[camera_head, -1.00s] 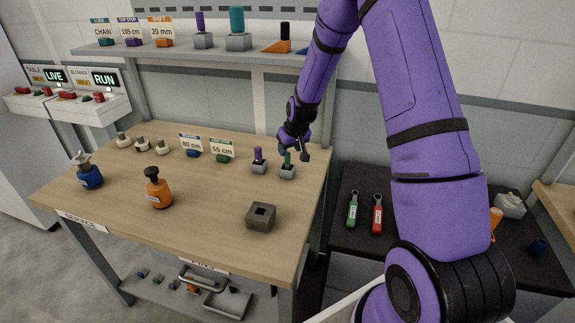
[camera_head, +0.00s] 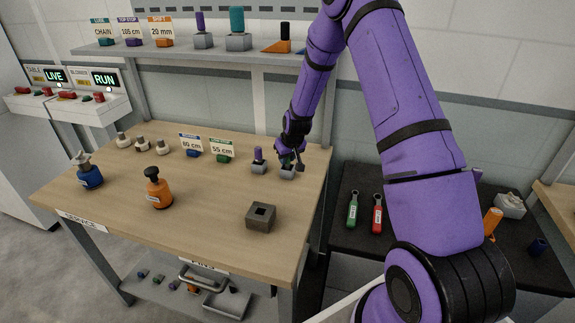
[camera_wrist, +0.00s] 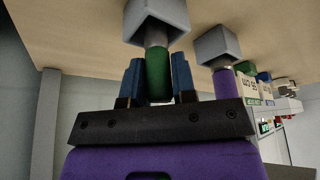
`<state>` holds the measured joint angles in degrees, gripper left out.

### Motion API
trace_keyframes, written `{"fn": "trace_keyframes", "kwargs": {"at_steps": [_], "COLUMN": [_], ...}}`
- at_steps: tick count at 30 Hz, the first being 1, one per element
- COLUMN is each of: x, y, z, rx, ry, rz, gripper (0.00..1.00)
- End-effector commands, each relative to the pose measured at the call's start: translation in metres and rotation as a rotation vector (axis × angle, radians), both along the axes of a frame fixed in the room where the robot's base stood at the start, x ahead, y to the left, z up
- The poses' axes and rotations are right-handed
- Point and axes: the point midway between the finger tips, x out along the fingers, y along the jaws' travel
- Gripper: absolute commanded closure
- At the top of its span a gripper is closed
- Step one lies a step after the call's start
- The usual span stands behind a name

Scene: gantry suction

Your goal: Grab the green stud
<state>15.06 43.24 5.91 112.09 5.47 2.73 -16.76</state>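The green stud (camera_wrist: 158,74) stands in a grey socket block (camera_wrist: 160,18), seen in the wrist view. In the head view the block (camera_head: 288,172) is near the table's right edge, and the stud is mostly hidden by my gripper. My gripper (camera_wrist: 159,82) has its two blue fingers on either side of the stud, one left and one right. The fingers look open and very close to the stud's sides; no clear grip shows.
A purple stud (camera_head: 258,154) in a similar grey block stands just left. A dark block with a square hole (camera_head: 261,216) sits nearer the front.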

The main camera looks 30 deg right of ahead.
Motion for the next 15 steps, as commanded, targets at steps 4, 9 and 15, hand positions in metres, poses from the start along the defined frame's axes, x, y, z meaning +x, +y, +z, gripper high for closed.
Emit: {"fn": "trace_keyframes", "kwargs": {"at_steps": [4,9,15], "x": [0.0000,0.0001,0.0003], "y": [0.0001,0.0000,0.0000], "z": [0.0001,0.0004,0.0050], "rx": [0.000,0.000,0.000], "ry": [0.000,0.000,-0.002], "rz": [0.000,0.000,0.000], "gripper": [1.00,1.00,1.00]}}
